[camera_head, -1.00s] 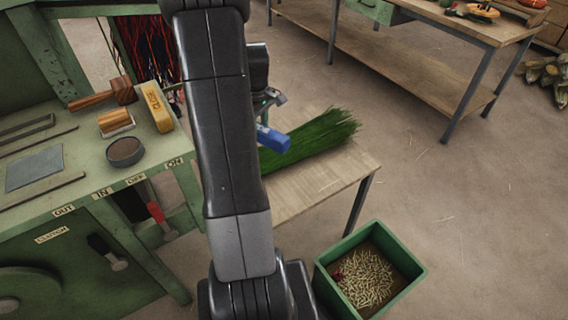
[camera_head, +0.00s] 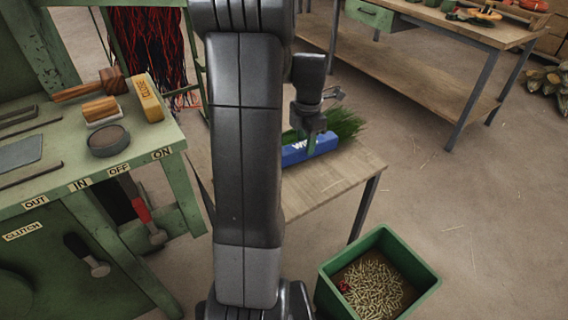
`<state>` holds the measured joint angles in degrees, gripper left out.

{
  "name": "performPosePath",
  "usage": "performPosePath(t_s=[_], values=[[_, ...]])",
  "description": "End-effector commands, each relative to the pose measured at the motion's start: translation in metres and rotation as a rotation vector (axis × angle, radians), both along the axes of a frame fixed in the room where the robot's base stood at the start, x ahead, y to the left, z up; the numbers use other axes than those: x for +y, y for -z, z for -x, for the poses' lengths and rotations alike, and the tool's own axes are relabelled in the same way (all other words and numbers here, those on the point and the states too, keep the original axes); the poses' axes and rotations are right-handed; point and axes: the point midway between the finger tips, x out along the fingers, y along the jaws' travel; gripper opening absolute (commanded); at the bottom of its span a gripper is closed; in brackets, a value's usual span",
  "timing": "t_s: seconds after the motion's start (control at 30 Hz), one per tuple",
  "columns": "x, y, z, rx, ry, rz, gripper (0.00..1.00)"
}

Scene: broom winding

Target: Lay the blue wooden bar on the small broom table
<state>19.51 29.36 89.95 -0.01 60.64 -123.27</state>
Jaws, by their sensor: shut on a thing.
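The blue wooden bar (camera_head: 322,144) is over the small broom table (camera_head: 340,178), in front of the green broom bristles (camera_head: 342,124). White lettering shows on its left part. My gripper (camera_head: 312,146) points down and is shut on the bar.
A green bin (camera_head: 378,275) of pellets stands at the table's front right. The green machine bench (camera_head: 150,150) with a mallet, a yellow block and a round dish is at left. A long workbench (camera_head: 440,75) stands behind. The tabletop's front right is bare.

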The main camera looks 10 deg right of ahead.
Motion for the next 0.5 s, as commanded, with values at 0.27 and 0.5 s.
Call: performPosePath(t_s=[0.27,0.5], values=[[-0.009,0.016,0.007,0.002,-0.095,0.000,0.04],[-0.009,0.059,0.008,0.002,-0.097,0.000,0.04]])
